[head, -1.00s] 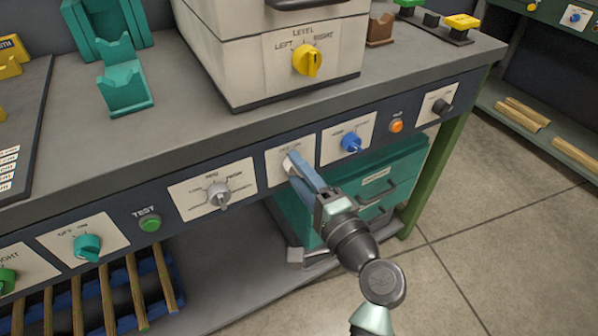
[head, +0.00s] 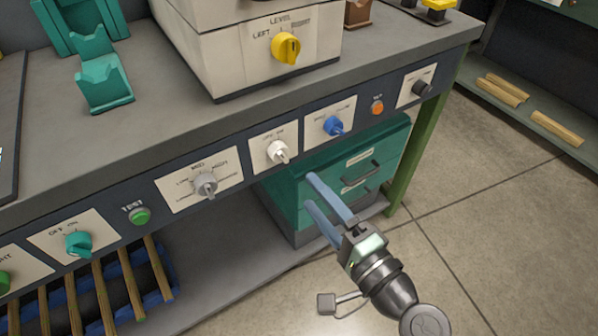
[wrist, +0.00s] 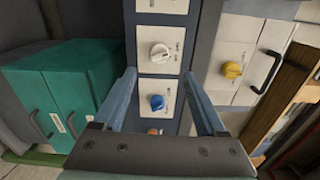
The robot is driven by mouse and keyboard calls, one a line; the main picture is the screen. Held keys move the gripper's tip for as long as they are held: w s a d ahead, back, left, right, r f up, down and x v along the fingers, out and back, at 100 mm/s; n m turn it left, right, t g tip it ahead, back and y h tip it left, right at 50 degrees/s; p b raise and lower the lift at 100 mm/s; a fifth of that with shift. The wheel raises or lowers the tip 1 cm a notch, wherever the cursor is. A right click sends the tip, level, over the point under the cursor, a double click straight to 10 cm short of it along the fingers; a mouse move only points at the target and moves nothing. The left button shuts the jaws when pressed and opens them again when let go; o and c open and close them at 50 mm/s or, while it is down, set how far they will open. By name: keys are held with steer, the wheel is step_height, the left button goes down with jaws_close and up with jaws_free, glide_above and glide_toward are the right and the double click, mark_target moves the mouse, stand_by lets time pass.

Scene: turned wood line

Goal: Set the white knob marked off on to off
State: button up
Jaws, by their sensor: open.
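The white knob (head: 278,151) sits on a pale plate (head: 262,160) on the dark front panel of the bench, between a grey knob and a blue knob. Its lettering is small and hard to read. Its ridge seems to point down and slightly right in the head view. The white knob also shows in the wrist view (wrist: 159,53), beyond the fingertips, with its ridge slanted. My gripper (head: 311,191) is open and empty, apart from the panel, below and right of the white knob. Its two blue fingers (wrist: 158,74) also show in the wrist view.
The grey knob (head: 206,185) is left of it; the blue knob (head: 333,125) and an orange button (head: 377,107) are right. A yellow knob (head: 286,48) is on the cream box above. A teal drawer cabinet (head: 300,200) stands under the bench. Floor at right is clear.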

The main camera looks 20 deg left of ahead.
steer(key=shift+v, duration=1.25)
